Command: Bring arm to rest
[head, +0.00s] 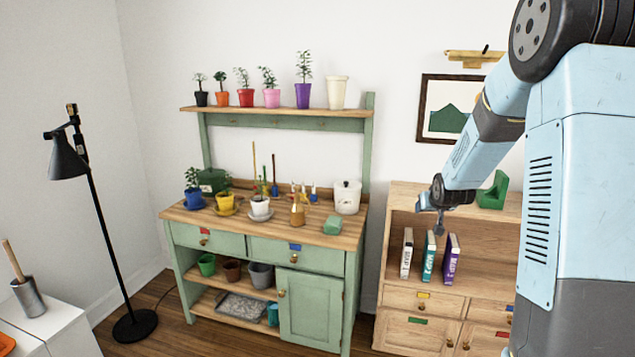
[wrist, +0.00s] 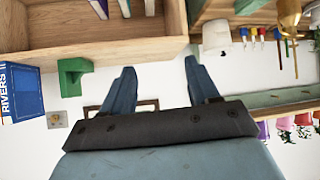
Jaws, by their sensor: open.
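My light blue arm reaches from the right side of the head view down and left. My gripper (head: 438,205) hangs in front of the wooden bookshelf (head: 397,270), just above and near the standing books. In the wrist view, which is upside down, my gripper (wrist: 162,78) shows two blue-grey fingers spread wide apart with nothing between them. The fingertips point toward the shelf's wooden edge (wrist: 110,55). I cannot tell whether they touch it.
Three books (head: 430,256) stand in the shelf. A green block-like object (head: 493,190) sits on its top. A green potting bench (head: 300,252) with pots and tools stands left. A black floor lamp (head: 95,215) is farther left. A framed picture (head: 446,108) hangs behind the arm.

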